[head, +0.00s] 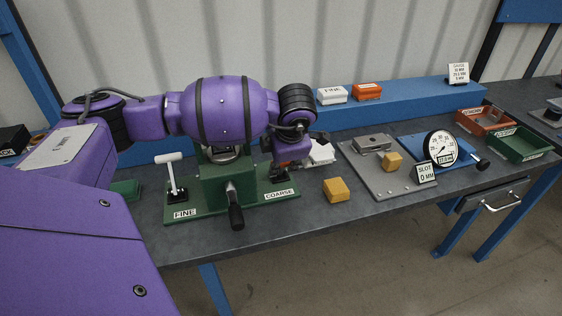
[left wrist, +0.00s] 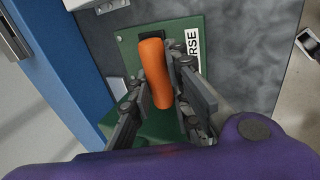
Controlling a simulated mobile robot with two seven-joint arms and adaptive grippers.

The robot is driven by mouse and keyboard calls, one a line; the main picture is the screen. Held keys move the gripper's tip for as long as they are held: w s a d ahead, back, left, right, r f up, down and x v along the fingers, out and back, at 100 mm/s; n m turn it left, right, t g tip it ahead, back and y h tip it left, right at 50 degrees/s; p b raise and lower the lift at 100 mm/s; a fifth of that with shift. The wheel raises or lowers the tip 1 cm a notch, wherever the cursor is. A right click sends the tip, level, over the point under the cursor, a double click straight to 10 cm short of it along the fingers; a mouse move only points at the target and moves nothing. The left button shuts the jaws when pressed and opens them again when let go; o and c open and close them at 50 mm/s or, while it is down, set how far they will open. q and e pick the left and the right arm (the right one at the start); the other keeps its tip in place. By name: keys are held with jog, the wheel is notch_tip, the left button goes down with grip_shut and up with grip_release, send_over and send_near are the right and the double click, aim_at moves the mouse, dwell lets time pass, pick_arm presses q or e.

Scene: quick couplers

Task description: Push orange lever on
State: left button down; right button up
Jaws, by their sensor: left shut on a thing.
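The green fixture (head: 215,187) stands on the workbench, with a FINE label at its left end and a COARSE label at its right end. The orange lever (left wrist: 154,68) shows in the left wrist view, rising from the COARSE end between my fingers. My left gripper (head: 280,170) is over the COARSE end in the head view; in the left wrist view its fingers (left wrist: 152,85) are shut on the lever from both sides. In the head view my arm and gripper hide most of this lever. My right gripper is out of view.
A white T-handled lever (head: 171,176) stands at the FINE end, and a black-handled crank (head: 236,213) points toward the front. A yellow block (head: 336,190) lies to the right. Beyond are a grey plate (head: 362,176), a dial gauge (head: 439,147), and red (head: 484,122) and green (head: 520,146) bins.

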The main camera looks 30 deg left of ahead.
pick_arm(q)
jog(key=shift+s+d+f, duration=0.2)
jog(key=shift+d+f, duration=0.1)
jog(key=shift+f, duration=0.1)
jog(key=c, duration=1.6)
grip_release()
jog(key=shift+w+r, duration=0.1)
jog(key=shift+r, duration=0.1)
jog(key=shift+r, duration=0.3)
jog(key=v, duration=1.1)
jog(key=shift+d+r, duration=0.1)
